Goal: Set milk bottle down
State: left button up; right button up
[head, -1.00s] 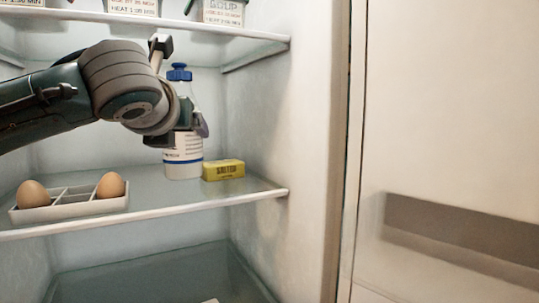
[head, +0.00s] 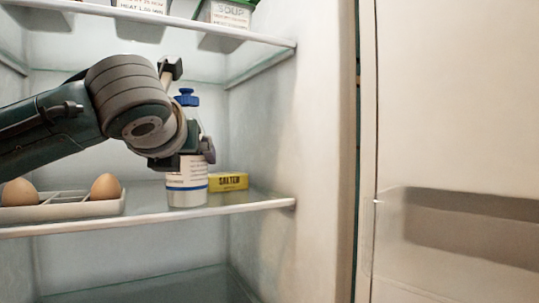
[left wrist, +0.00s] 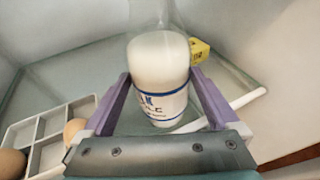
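The milk bottle (head: 187,181) is white with a blue cap and blue label stripes, upright at the shelf's right part. My left gripper (head: 186,156) is around its body, with a finger on either side. In the left wrist view the bottle (left wrist: 158,75) is between the two purple fingers (left wrist: 160,82), which appear shut on it. The bottle's base is at or just above the glass shelf (head: 145,203); contact is not clear. My right gripper is in neither view.
A yellow butter box (head: 229,181) lies close behind and right of the bottle. An egg tray (head: 70,207) with two eggs stands at the left. The upper shelf (head: 262,36) with labelled containers is above my arm. The fridge wall is at the right.

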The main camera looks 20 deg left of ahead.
pick_arm(q)
jog(key=shift+o, duration=0.2)
jog(key=shift+r, duration=0.25)
jog(key=p+v, duration=0.7)
jog(key=v, duration=0.4)
jog(key=s+d+f+n+g+h, duration=0.2)
jog(key=s+d+f+n, duration=0.2)
jog(key=f+n, duration=0.25)
jog(key=s+d+f+n+g+h, duration=0.35)
jog(key=s+f+n, duration=0.2)
jog(key=f, duration=0.25)
jog(key=s+f+n+g+h, duration=0.1)
jog(key=s+f+n+g, duration=0.3)
jog(key=s+f+n, duration=0.6)
jog(key=s+n, duration=0.4)
jog(key=n, duration=0.2)
jog(key=shift+d+n, duration=0.3)
jog(key=shift+n, duration=0.1)
jog(key=shift+w+f, duration=0.1)
